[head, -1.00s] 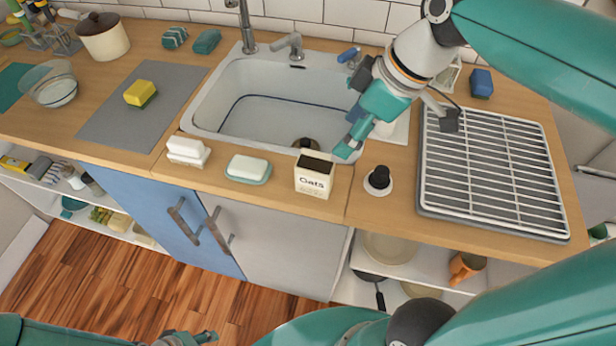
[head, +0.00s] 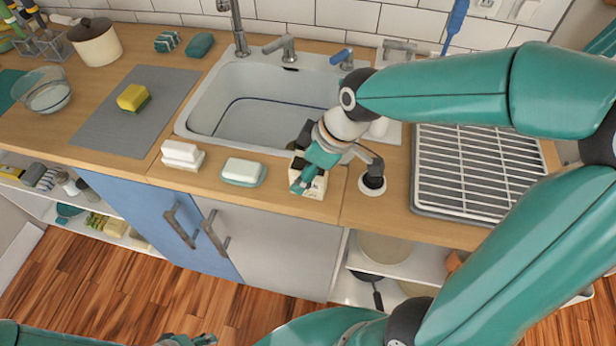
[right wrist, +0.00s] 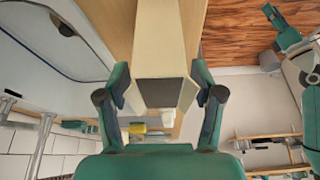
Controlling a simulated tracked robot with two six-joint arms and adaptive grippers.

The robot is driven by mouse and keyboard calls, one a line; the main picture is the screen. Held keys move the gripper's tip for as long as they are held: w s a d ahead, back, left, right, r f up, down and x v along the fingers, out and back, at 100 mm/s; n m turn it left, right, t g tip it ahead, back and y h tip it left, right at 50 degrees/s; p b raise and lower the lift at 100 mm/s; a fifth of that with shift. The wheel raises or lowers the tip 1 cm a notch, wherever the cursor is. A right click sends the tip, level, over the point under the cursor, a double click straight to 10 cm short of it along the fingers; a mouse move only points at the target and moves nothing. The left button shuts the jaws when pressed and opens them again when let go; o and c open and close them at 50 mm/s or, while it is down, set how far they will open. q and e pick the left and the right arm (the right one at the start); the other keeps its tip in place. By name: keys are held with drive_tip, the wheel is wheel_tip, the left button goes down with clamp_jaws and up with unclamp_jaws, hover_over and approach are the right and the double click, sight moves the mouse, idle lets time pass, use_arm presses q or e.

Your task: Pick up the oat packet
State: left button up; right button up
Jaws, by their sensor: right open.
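The oat packet (head: 317,187), a cream box with a dark top, stands upright at the counter's front edge, in front of the sink. My right gripper (head: 308,172) is over it and hides most of it and its label. In the right wrist view the packet (right wrist: 160,45) lies between the two fingers of my right gripper (right wrist: 160,85). The fingers are open, one on each side, and small gaps seem to show. My left gripper (head: 190,340) is cut off at the bottom edge of the head view; its jaws are unclear.
A soap dish (head: 243,171) and a white stacked item (head: 182,155) stand left of the packet. A dark knob on a white round base (head: 372,186) is close on its right. The sink (head: 255,108) is behind, and a drying rack (head: 452,190) is further right.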

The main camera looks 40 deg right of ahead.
drive_tip(key=shift+w+a+f, duration=0.1)
drive_tip(key=shift+w+f, duration=0.05)
drive_tip(key=shift+f, duration=0.35)
drive_tip(key=c, duration=1.2)
drive_tip(key=shift+r, duration=0.1)
